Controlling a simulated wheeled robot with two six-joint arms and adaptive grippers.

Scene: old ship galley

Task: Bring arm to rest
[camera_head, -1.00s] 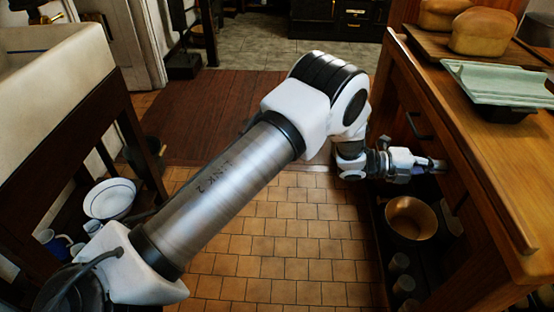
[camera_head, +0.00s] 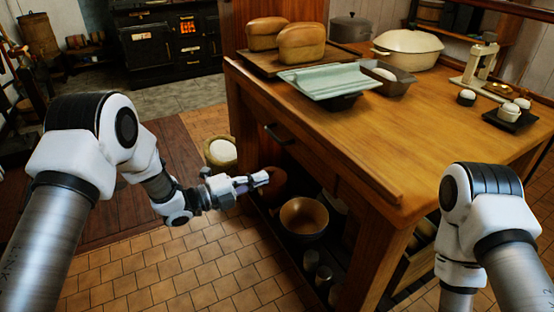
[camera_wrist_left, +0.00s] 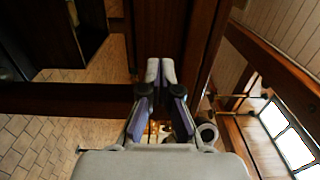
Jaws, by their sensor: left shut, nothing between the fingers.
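My left arm comes in from the left, bent at the elbow. Its gripper (camera_head: 262,178) points right, beside the open front of the wooden table, below the tabletop level. The gripper is shut and empty; in the left wrist view its fingertips (camera_wrist_left: 160,70) lie together with nothing between them. My right arm (camera_head: 482,215) shows at the lower right, with its elbow up and its forearm hanging down. Its gripper is out of view.
The wooden table (camera_head: 380,150) carries bread loaves, a green tray (camera_head: 330,80), a cream pot (camera_head: 407,46) and small jars. A copper bowl (camera_head: 304,218) sits on its lower shelf. A stove (camera_head: 172,42) stands at the back. Tiled floor (camera_head: 200,270) is clear between arm and table.

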